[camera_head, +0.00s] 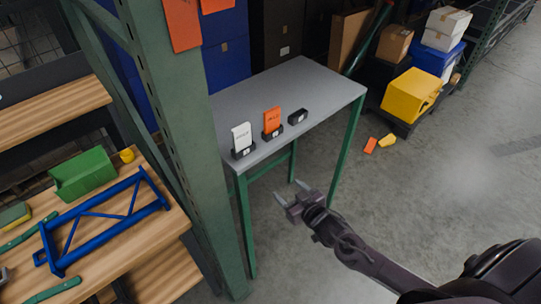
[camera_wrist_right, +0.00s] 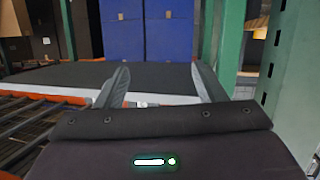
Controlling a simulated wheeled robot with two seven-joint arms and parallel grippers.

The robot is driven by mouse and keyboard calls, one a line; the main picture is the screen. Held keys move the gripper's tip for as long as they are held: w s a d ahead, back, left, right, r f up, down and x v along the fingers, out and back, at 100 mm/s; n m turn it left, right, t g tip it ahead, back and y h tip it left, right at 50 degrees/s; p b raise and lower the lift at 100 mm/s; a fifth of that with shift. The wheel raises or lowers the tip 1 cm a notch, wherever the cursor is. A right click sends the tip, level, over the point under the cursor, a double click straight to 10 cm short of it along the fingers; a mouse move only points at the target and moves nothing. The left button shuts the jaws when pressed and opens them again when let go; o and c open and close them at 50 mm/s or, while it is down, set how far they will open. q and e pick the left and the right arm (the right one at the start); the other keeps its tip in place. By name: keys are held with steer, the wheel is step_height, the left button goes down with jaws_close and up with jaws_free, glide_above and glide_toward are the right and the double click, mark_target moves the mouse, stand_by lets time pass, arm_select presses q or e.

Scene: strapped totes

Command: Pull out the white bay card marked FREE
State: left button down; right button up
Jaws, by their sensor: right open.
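The white card (camera_head: 241,136) stands upright in a small black holder (camera_head: 244,153) near the front left edge of the grey table (camera_head: 325,84). Its print is too small to read. An orange card (camera_head: 272,119) stands in a second black holder (camera_head: 273,134) to its right. My right gripper (camera_head: 290,186) is open and empty, in front of the table and to the right of the white card, apart from it. In the right wrist view its two spread fingers (camera_wrist_right: 160,78) point toward the table edge; no card is clear between them. My left gripper is not in view.
A third black holder (camera_head: 298,117) on the table holds no card. A green rack post (camera_head: 186,130) rises close to the table's left side. A wooden shelf (camera_head: 165,225) carries a blue frame (camera_head: 103,220) and a green bin (camera_head: 83,174). Floor right of the table is mostly clear.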

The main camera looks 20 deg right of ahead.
steer(key=w+a+r+n+t+y, duration=0.1)
steer(key=a+r+t+y, duration=0.3)
steer(key=r, duration=1.1)
steer(key=g+b, duration=0.1)
steer(key=b, duration=0.2)
glide_toward(243, 135)
steer(key=x, duration=0.3)
steer(key=shift+h, duration=0.3)
steer(key=b+x, duration=0.1)
steer(key=x, duration=0.5)
steer(key=shift+s+a+b, duration=0.1)
steer(key=shift+b, duration=0.25)
steer(key=shift+w+a, duration=0.2)
steer(key=shift+w, duration=0.45)
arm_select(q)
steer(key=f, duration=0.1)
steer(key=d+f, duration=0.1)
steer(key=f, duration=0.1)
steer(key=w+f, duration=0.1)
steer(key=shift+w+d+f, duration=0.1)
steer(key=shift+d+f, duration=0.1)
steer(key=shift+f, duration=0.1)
arm_select(e)
steer(key=shift+w+r, duration=0.1)
steer(key=shift+w, duration=0.15)
